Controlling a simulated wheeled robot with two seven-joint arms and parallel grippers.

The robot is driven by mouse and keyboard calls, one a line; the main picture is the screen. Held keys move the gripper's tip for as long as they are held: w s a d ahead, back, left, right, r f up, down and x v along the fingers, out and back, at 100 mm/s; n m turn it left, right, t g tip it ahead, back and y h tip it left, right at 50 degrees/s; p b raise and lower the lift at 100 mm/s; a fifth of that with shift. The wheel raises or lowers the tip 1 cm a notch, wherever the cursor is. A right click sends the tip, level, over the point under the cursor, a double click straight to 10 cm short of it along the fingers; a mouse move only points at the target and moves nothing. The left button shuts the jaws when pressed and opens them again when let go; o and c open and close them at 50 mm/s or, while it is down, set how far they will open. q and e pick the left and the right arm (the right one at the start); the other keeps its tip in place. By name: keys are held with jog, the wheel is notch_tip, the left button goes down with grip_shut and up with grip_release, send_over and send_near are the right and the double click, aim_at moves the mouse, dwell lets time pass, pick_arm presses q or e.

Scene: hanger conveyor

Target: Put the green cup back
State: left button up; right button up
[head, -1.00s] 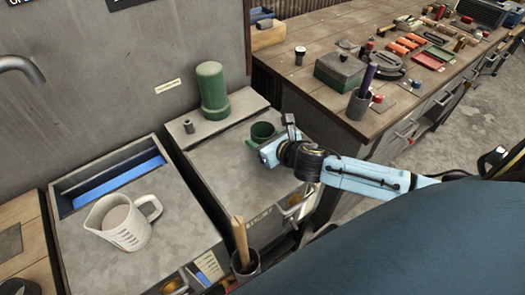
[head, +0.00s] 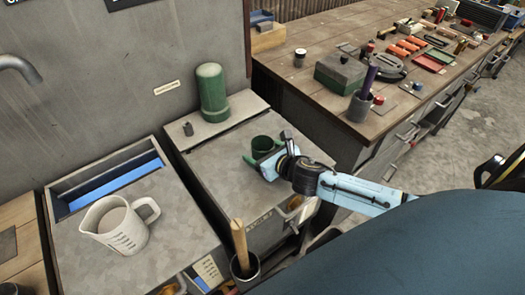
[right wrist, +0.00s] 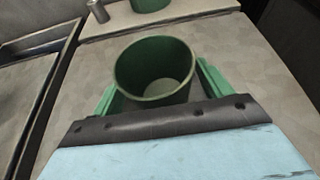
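The green cup (head: 262,146) is upright over the grey metal top of the middle cabinet (head: 222,160), in front of a tall green cylinder (head: 211,92). My right gripper (head: 258,157) comes in from the right, with a green finger on each side of the cup. In the right wrist view the cup (right wrist: 155,72) looks empty and sits between the two fingers (right wrist: 158,92), which appear to touch its sides. The gripper's dark edge hides the cup's lower front. I cannot tell whether its base touches the top. My left gripper is not in view.
A white measuring jug (head: 117,224) stands on the left cabinet. A small grey metal piece (head: 188,129) is beside the green cylinder. A container with a wooden handle (head: 240,245) is at the cabinet's front. A workbench with tools (head: 320,100) is at the right. The middle cabinet's top is mostly clear.

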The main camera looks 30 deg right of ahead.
jog(key=shift+r, duration=0.1)
jog(key=shift+s+r, duration=0.1)
jog(key=shift+r, duration=0.05)
jog(key=p+v, duration=0.1)
jog(key=v, duration=1)
jog(key=shift+s+r, duration=0.1)
jog(key=shift+s, duration=0.25)
